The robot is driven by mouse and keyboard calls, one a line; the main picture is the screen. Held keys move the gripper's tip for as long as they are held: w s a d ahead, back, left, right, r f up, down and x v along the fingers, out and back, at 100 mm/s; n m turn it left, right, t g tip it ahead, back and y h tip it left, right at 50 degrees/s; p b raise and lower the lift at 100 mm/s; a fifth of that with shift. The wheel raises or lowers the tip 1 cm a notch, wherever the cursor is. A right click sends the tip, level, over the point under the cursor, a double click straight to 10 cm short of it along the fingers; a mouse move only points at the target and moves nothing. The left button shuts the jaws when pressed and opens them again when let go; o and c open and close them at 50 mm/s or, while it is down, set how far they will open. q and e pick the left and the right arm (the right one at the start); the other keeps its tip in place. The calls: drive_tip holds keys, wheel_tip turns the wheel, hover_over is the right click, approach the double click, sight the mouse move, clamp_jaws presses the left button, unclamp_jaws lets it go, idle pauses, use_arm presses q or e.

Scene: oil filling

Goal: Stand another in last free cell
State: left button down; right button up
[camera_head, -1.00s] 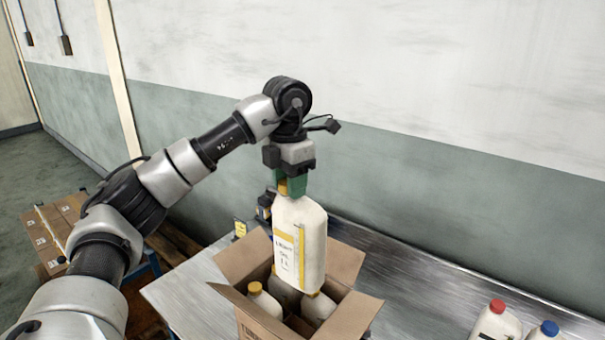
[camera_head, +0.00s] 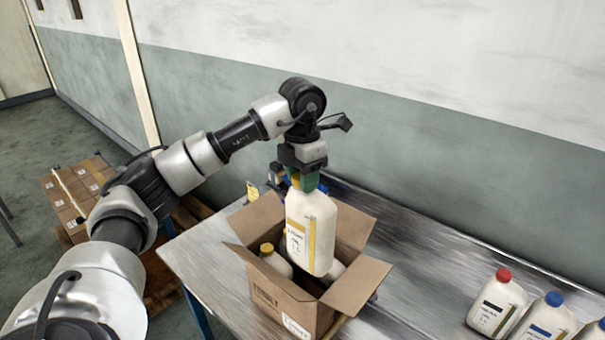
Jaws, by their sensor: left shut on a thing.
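My left gripper (camera_head: 304,181) is shut on the top of a white oil bottle (camera_head: 311,232) with a yellow-striped label. The bottle hangs upright over the open cardboard box (camera_head: 285,307), its lower end at about the height of the box's opening. Inside the box, a white bottle with a yellow cap (camera_head: 267,249) stands at the left. Part of another white bottle (camera_head: 333,270) shows behind the held one. The held bottle hides much of the inside, so I cannot see the free cell clearly. My right gripper is not in view.
The box stands with flaps spread on a metal table (camera_head: 412,262). White bottles with a red cap (camera_head: 503,275) and blue cap (camera_head: 553,299) stand at the right, another at the edge. Stacked cartons (camera_head: 72,196) are at the left.

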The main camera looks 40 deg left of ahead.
use_arm(q)
drive_tip(key=shift+f+b, duration=0.75)
drive_tip(key=shift+f, duration=0.2)
drive_tip(key=shift+w+f+b, duration=0.15)
drive_tip(key=shift+f+b, duration=0.3)
drive_tip(key=shift+f, duration=0.35)
wheel_tip(320, 180, down, 23)
drive_tip(key=b, duration=1.5)
drive_tip(key=shift+r+b, duration=0.2)
drive_tip(key=shift+b, duration=0.1)
drive_tip(key=shift+f+b, duration=1.15)
drive_tip(key=shift+f, duration=0.55)
drive_tip(key=c, duration=0.6)
unclamp_jaws()
drive_tip(key=shift+c, duration=0.2)
drive_tip(key=shift+o, duration=0.3)
drive_tip(key=shift+s+f, duration=0.15)
drive_tip(key=shift+s, duration=0.05)
wheel_tip(320, 180, up, 10)
drive_tip(key=shift+r+b, duration=0.1)
drive_tip(key=shift+b, duration=0.7)
drive_tip(key=shift+r, duration=0.5)
